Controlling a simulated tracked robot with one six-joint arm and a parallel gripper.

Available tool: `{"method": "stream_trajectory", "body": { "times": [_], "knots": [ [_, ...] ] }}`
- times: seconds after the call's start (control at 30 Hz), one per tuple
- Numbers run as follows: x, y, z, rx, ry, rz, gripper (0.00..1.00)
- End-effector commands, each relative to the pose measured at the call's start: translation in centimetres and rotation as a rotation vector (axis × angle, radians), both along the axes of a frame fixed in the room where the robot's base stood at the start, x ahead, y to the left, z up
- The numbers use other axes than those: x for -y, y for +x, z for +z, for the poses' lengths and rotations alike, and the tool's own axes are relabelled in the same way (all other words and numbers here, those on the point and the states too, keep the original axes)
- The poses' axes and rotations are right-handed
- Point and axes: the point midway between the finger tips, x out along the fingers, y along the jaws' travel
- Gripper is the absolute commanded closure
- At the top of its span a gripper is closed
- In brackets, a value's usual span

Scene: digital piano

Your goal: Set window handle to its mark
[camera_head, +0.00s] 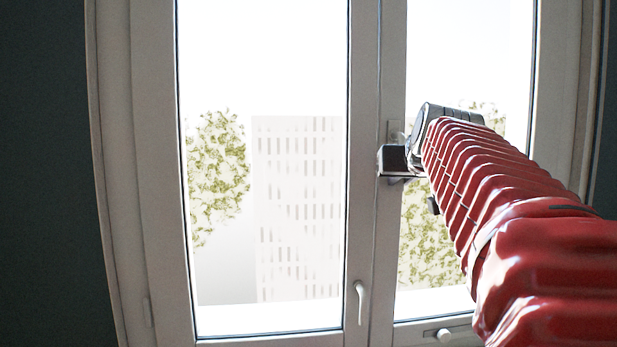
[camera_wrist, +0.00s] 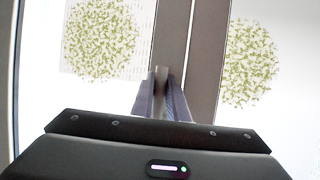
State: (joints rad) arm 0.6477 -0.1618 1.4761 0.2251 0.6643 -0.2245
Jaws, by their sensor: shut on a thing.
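My gripper (camera_head: 390,163) is at the upper part of the window's middle post, right of the left pane. In the wrist view my gripper (camera_wrist: 161,100) has its two fingers closed on a narrow grey-brown piece, which looks like the window handle (camera_wrist: 160,77). In the head view my gripper and arm cover most of this handle, and a pale plate (camera_head: 393,130) shows just above the fingers. I cannot make out the handle's exact angle or any mark.
A second white lever (camera_head: 360,302) hangs low on the left sash. A round white knob (camera_head: 443,335) sits on the bottom rail of the right sash. The window frame (camera_head: 120,180) borders a dark wall (camera_head: 45,180) at left. My red arm covers much of the right pane.

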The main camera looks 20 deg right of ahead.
Motion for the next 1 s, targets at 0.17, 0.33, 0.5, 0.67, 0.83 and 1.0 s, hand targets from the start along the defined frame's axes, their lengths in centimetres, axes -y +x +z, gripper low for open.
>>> {"method": "stream_trajectory", "body": {
  "times": [0.17,0.33,0.5,0.67,0.83,1.0],
  "knots": [
    [0.0,0.2,-0.9,-0.014,0.017,0.001,1.0],
    [0.0,0.2,-0.9,-0.014,0.016,0.003,0.86],
    [-0.1,0.1,-0.6,-0.009,0.012,0.002,0.74],
    [-0.1,0.1,-0.4,-0.005,0.009,0.002,0.67],
    [-0.1,0.1,-0.3,-0.004,0.007,0.002,0.67],
    [-0.5,-0.2,0.1,-0.002,0.005,0.003,0.67]
  ]
}}
